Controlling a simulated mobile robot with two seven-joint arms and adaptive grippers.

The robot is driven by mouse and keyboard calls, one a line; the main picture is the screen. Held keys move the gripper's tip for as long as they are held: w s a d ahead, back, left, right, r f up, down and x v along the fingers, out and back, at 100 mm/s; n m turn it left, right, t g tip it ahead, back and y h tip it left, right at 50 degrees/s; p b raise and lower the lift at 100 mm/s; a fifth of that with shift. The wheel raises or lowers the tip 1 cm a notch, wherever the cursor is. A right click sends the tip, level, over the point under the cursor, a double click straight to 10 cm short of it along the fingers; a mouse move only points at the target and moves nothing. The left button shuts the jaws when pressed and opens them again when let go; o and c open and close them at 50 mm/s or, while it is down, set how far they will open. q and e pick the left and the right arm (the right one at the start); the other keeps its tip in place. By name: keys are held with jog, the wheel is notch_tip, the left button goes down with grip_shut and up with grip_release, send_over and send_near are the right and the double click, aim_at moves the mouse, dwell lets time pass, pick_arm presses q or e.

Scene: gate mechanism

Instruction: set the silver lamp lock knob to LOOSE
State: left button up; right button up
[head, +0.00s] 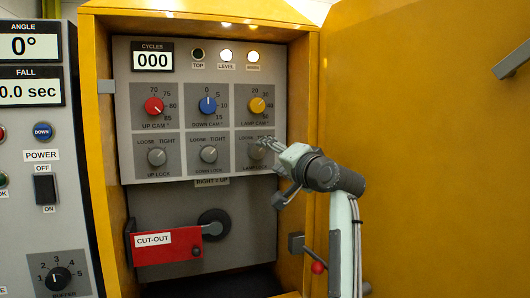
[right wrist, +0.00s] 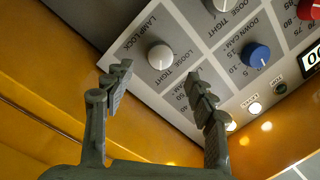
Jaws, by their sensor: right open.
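The silver lamp lock knob (head: 256,152) is at the right end of the lower row of knobs on the grey panel, under the yellow lamp cam knob (head: 257,105). Its label is partly covered by my right gripper in the head view. In the right wrist view the round knob (right wrist: 161,57) shows whole, beside the words LOOSE and TIGHT; I cannot tell where its pointer stands. My right gripper (head: 270,146) is open and empty, its fingers pointing at the panel. In the right wrist view the fingertips (right wrist: 158,80) are spread either side of the knob, apart from it.
The up lock knob (head: 157,157) and down lock knob (head: 208,154) sit left of the lamp lock knob. A red cut-out lever (head: 166,247) is below the panel. The yellow cabinet door (head: 430,150) stands open on the right, close to my right arm.

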aim_at(259, 152)
jog(key=x, duration=0.6)
jog(key=shift+w+p, duration=0.15)
jog(key=shift+p, duration=0.25)
pick_arm(q)
jog(key=shift+g, duration=0.3)
jog(key=s+f, duration=0.2)
jog(key=f, duration=0.1)
jog(key=shift+s+a+f, duration=0.1)
jog(key=shift+a+f, duration=0.05)
jog(key=shift+a, duration=0.25)
pick_arm(e)
jog(key=shift+c, duration=0.3)
jog(key=c, duration=1.1)
